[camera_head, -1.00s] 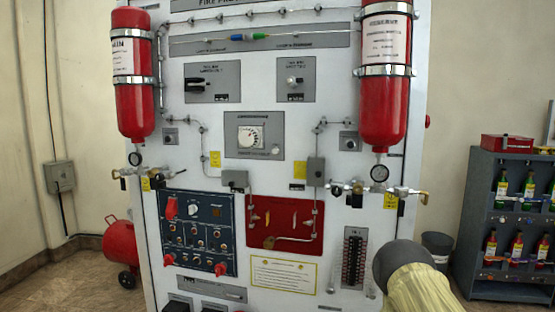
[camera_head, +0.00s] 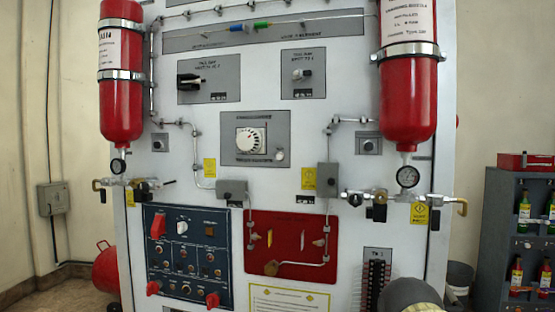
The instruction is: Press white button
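The white training panel (camera_head: 300,110) stands upright in front of me. A small round white button (camera_head: 280,155) sits at the lower right of the grey plate that carries a white dial (camera_head: 250,140). Another white control, a knob (camera_head: 182,227), is on the blue control panel (camera_head: 215,255) at lower left. Nothing touches the small white button or covers it. My gripper is not in view; only a rounded grey part, probably of my arm, shows at the bottom right edge.
Red cylinders (camera_head: 120,80) and (camera_head: 408,100) flank the panel, with gauges and valves sticking out below them. Grey boxes (camera_head: 232,190) and (camera_head: 327,180) and thin pipes project around the dial. A dark shelf with bottles (camera_head: 495,235) stands at right.

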